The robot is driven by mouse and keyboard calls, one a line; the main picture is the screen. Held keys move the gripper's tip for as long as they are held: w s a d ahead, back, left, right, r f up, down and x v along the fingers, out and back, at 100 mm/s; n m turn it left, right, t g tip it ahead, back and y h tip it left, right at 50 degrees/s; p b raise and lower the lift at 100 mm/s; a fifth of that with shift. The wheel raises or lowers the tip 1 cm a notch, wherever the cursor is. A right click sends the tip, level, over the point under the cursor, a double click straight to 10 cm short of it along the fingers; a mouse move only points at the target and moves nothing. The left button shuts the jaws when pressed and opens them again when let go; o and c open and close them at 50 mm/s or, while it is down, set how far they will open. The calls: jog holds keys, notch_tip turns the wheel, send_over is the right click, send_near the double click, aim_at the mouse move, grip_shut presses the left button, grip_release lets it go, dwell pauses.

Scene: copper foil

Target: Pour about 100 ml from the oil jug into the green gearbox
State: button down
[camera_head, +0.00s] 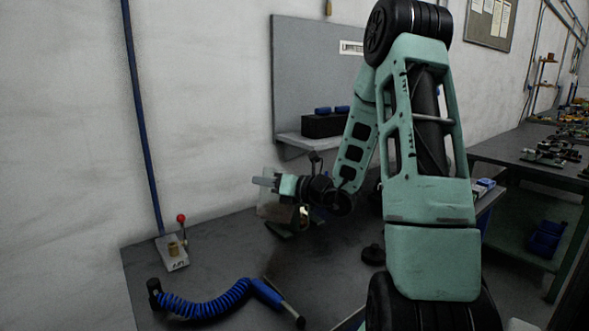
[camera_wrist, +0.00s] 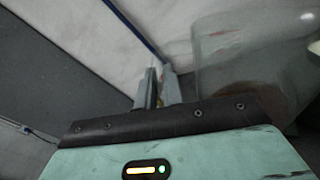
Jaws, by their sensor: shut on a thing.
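My gripper (camera_head: 264,181) is above the dark table, pointing left, and is shut on the oil jug. The jug (camera_head: 272,209) is a see-through brownish vessel just below my gripper in the head view. In the wrist view the jug (camera_wrist: 240,55) fills the upper right, beside the closed fingers (camera_wrist: 158,86); its handle and the oil level are not clear. A dark green thing, seemingly the gearbox (camera_head: 284,233), sits on the table just below the jug. It is partly hidden, and its opening cannot be made out. I see no stream of oil.
A blue coiled hose (camera_head: 215,303) lies at the table's front left. A small lever device (camera_head: 174,252) with a red knob stands at the left edge. A shelf with a dark box (camera_head: 322,125) is on the wall behind. A dark round part (camera_head: 373,255) lies near my arm.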

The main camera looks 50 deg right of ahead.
aim_at(268, 169)
jog(key=shift+m, duration=0.7)
jog(key=r+p, duration=0.1)
jog(key=d+r+p, duration=0.1)
jog(key=r, duration=0.1)
jog(key=d+r+p, duration=0.1)
jog(key=shift+w+r+p, duration=0.2)
jog(key=shift+p, duration=0.2)
jog(key=shift+w+d+f+m, duration=0.1)
jog(key=shift+d+m, duration=0.15)
jog(key=shift+m, duration=0.05)
jog(key=shift+w+d+m+p, duration=0.15)
jog(key=shift+d+m+p, duration=0.35)
jog(key=shift+p, duration=0.5)
jog(key=r+p, duration=0.1)
jog(key=d+r+m+p, duration=0.1)
jog(key=p, duration=0.1)
jog(key=shift+w+d+r+m, duration=0.2)
jog(key=shift+m, duration=0.1)
jog(key=shift+w+d+m+y+p, duration=0.1)
jog(key=shift+d+m+y+p, duration=0.25)
jog(key=shift+p, duration=0.2)
jog(key=shift+w+d+m+p, duration=0.15)
jog(key=shift+d+m+p, duration=0.35)
jog(key=shift+m+p, duration=0.05)
jog(key=shift+w+d+r+m+p, duration=0.2)
jog(key=shift+d+r+m+p, duration=0.55)
jog(key=shift+p, duration=0.4)
jog(key=shift+r, duration=0.1)
